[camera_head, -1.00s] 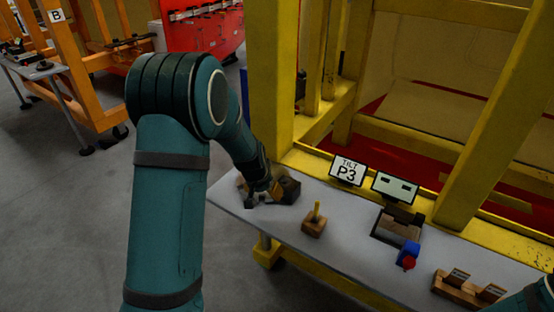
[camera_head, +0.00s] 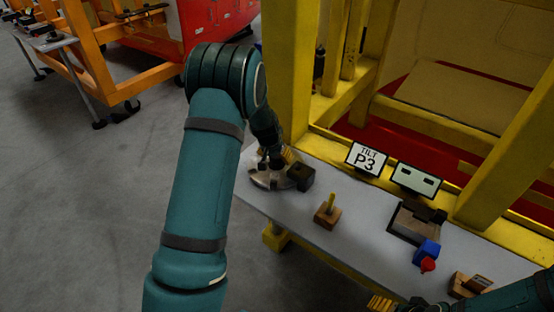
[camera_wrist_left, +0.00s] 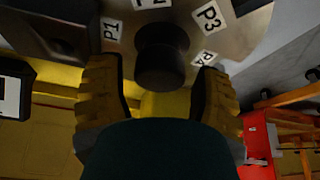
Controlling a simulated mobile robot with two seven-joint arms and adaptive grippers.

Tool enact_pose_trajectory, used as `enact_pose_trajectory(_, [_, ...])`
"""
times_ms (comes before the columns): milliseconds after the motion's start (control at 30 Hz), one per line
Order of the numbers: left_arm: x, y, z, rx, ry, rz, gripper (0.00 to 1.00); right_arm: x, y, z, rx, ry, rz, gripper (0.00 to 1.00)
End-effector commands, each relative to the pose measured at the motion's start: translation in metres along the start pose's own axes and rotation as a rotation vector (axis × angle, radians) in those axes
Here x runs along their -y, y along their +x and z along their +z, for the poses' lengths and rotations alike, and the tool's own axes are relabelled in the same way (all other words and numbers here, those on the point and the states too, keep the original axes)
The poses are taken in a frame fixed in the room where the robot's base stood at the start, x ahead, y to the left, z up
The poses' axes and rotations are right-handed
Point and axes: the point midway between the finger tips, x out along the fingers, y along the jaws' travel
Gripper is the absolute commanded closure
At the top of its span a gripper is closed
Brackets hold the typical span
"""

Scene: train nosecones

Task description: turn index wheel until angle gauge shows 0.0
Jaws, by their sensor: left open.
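The index wheel (camera_head: 264,180) is a round metal disc at the left end of the bench. In the left wrist view its plate (camera_wrist_left: 225,45) carries labels P1, P3 and P4, and a dark round knob (camera_wrist_left: 162,42) stands out from it. My left gripper (camera_head: 274,160) is over the wheel, its open yellow fingers on either side of the knob; contact cannot be told. A small screen (camera_head: 415,181) with two dark marks stands behind the bench; I cannot read an angle on it. My right gripper (camera_head: 382,303) is partly cut off at the bottom edge, its opening unclear.
A dark block (camera_head: 301,177) sits beside the wheel. A wooden block with a yellow lever (camera_head: 328,213), a fixture with blue and red parts (camera_head: 426,252) and a wooden holder (camera_head: 468,285) stand along the bench. A TILT P3 sign (camera_head: 367,159) and yellow frame posts rise behind.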

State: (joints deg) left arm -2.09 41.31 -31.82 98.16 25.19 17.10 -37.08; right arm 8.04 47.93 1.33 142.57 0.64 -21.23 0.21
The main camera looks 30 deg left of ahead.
Motion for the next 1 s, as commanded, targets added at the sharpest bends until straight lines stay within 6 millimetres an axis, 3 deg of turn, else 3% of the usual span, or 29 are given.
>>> enact_pose_trajectory(200, [0.000, 0.021, -0.001, -0.001, 0.001, -0.001, 0.35, -0.001, 0.002, 0.000, 0.000, 0.000, 0.001, 0.24])
enact_pose_trajectory(567, [0.000, 0.024, -0.001, -0.001, 0.000, 0.000, 0.33, -0.001, 0.002, 0.000, 0.000, 0.000, 0.000, 0.24])
enact_pose_trajectory(733, [0.000, 0.024, 0.000, -0.001, 0.000, 0.000, 0.93, -0.001, 0.002, 0.000, 0.000, 0.000, 0.000, 0.24])
enact_pose_trajectory(1000, [0.001, 0.024, -0.001, 0.000, -0.004, -0.002, 0.94, 0.000, 0.002, 0.000, 0.000, 0.000, 0.000, 0.24])
